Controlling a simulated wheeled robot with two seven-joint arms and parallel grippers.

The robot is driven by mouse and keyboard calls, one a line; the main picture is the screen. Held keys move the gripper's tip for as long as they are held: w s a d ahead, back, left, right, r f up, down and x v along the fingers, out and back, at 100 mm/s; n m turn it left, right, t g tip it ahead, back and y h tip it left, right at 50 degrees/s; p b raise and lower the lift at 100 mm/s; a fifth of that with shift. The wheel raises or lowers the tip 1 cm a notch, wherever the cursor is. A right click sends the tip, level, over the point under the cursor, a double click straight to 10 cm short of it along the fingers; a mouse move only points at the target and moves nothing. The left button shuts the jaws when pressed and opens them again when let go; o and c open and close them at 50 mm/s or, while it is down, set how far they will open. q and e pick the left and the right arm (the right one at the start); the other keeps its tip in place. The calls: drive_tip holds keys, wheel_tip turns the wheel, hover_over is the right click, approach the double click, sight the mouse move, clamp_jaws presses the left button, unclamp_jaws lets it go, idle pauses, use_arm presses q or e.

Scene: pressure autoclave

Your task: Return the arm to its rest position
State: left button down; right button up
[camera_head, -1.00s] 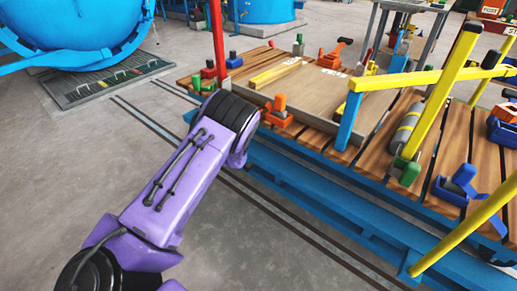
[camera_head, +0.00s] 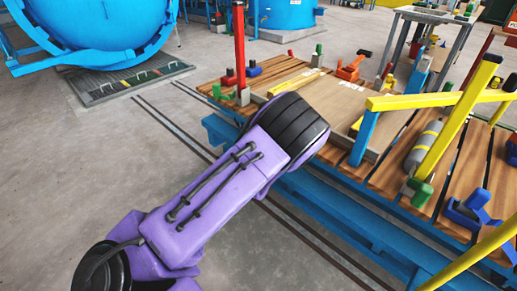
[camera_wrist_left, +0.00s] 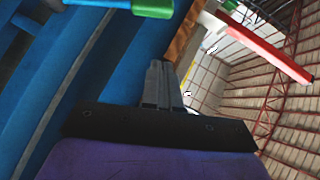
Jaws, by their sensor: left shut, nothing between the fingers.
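My left arm (camera_head: 215,200), purple with a black ribbed joint (camera_head: 290,125), reaches in from the lower left in the head view. It stands in front of the near edge of the blue cart with a slatted wooden deck (camera_head: 390,180). My left gripper is hidden in the head view. In the left wrist view its grey fingers (camera_wrist_left: 161,85) are together with nothing between them. Blue steel (camera_wrist_left: 90,70) fills the left of that view, and a green piece (camera_wrist_left: 153,8) shows at the top. My right gripper is in neither view.
A red post (camera_head: 239,50) and a yellow rail (camera_head: 410,101) rise from the cart; the red post (camera_wrist_left: 265,52) also seems to show in the left wrist view. A big blue vessel (camera_head: 95,25) stands at the upper left. The grey floor (camera_head: 60,190) at left is clear.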

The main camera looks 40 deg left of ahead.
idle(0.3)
use_arm(q)
drive_tip(key=s+d+f+n+g+h+p, duration=0.2)
drive_tip(key=s+d+f+n+p, duration=0.1)
drive_tip(key=s, duration=0.8)
drive_tip(key=s+d+f+n+g+h+p, duration=0.2)
drive_tip(key=s+d+n, duration=0.4)
drive_tip(key=s, duration=0.5)
drive_tip(key=s+d+f+n+g+h+p, duration=0.2)
drive_tip(key=s+d+f+n+g+p, duration=0.2)
drive_tip(key=s, duration=0.7)
drive_tip(key=d+f+p, duration=0.1)
drive_tip(key=d, duration=0.1)
drive_tip(key=shift+s+d+n, duration=0.3)
drive_tip(key=shift+d+n, duration=0.05)
drive_tip(key=shift+n, duration=0.05)
